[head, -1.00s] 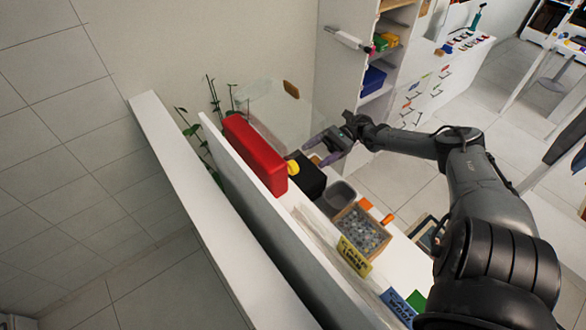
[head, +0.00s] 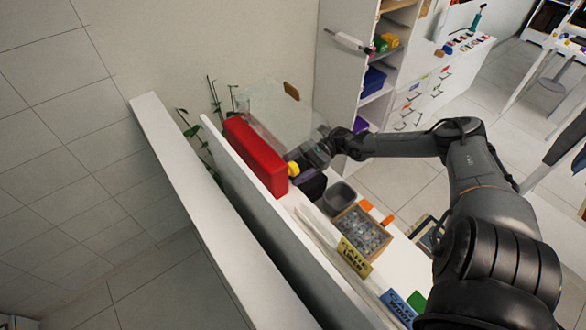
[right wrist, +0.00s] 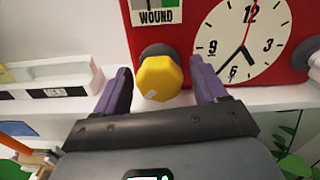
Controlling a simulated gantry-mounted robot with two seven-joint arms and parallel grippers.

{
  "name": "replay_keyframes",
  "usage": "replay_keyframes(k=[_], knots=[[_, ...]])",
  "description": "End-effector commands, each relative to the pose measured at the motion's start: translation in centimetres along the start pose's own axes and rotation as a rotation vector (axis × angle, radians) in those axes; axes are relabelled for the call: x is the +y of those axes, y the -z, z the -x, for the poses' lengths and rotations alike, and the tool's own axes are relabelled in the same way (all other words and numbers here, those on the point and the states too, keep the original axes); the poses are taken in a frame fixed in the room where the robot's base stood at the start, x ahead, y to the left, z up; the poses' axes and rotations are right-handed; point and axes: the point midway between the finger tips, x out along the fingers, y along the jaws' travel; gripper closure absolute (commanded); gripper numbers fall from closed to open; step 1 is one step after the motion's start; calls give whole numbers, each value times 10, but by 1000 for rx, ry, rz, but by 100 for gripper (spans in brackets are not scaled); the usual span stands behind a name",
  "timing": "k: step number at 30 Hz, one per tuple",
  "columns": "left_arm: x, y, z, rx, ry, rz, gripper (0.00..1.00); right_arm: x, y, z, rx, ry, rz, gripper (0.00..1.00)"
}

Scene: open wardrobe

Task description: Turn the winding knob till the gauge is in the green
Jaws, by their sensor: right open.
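The red clock box (head: 256,157) stands on the white shelf. Its yellow winding knob (head: 293,169) sticks out of its front; the right wrist view shows the knob (right wrist: 157,76) faceted, with a small pale mark low on its face. A gauge panel marked WOUND (right wrist: 155,12) sits above the knob, with green at its visible lower part; its top and any needle are cut off. My right gripper (right wrist: 161,84) is open, its purple fingers on either side of the knob, with small gaps visible. My left gripper is not in view.
The clock face (right wrist: 240,40) is right of the knob. On the shelf stand a grey bin (head: 340,196), a box of clear pieces (head: 360,234), a yellow label (head: 354,257) and a blue label (head: 399,307). Plants (head: 208,150) are behind the clock box.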

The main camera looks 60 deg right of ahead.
Motion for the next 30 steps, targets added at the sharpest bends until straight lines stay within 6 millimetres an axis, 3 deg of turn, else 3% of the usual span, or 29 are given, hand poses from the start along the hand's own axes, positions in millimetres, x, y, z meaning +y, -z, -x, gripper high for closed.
replay_keyframes(k=[2, 12, 13, 22, 30], knots=[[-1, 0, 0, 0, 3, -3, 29, 0, 0, 0, 0, 0, 0, 29], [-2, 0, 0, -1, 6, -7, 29, 0, 0, 0, -1, 0, 0, 81], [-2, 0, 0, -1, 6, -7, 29, 0, 0, 0, -1, 0, 0, 82], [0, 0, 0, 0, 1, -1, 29, 0, 0, 0, 0, 0, -39, 82], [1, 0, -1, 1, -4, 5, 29, 1, 0, 0, 0, 0, -196, 82]])
